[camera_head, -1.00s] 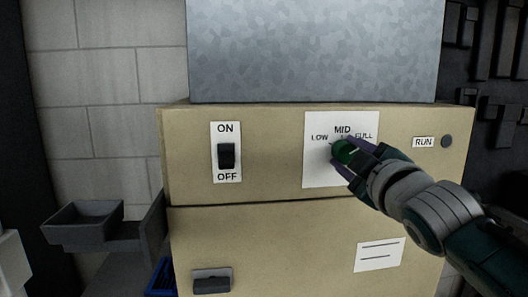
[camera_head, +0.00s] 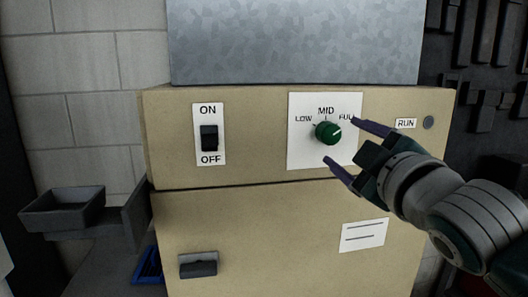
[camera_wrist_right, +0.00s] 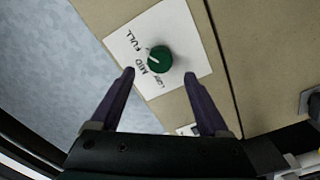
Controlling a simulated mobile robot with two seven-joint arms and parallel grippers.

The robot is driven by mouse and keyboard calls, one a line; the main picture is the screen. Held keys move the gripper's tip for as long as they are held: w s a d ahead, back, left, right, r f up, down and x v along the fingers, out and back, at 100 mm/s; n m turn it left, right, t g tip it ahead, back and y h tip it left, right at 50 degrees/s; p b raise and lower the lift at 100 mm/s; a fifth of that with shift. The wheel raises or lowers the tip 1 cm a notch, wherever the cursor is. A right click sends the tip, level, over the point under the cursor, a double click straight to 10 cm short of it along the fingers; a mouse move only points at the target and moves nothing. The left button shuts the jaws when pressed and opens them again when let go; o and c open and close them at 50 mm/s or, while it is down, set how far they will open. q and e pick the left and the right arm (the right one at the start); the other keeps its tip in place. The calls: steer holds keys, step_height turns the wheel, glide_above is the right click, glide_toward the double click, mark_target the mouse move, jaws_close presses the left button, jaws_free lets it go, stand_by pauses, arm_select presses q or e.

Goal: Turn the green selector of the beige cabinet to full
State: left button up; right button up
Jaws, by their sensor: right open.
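The beige cabinet (camera_head: 255,235) fills the middle of the head view. Its green selector (camera_head: 327,132) is a round knob on a white plate marked LOW, MID and FULL. My left gripper is out of view.
A black ON/OFF switch (camera_head: 209,138) is left of the selector. A dark round RUN lamp (camera_head: 428,122) is at the right. Below are a dark handle (camera_head: 198,265) and a paper label (camera_head: 363,235). A grey bin (camera_head: 62,208) stands at left.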

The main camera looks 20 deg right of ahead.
steer(key=shift+b+v, duration=0.3)
steer(key=shift+v, duration=1.65)
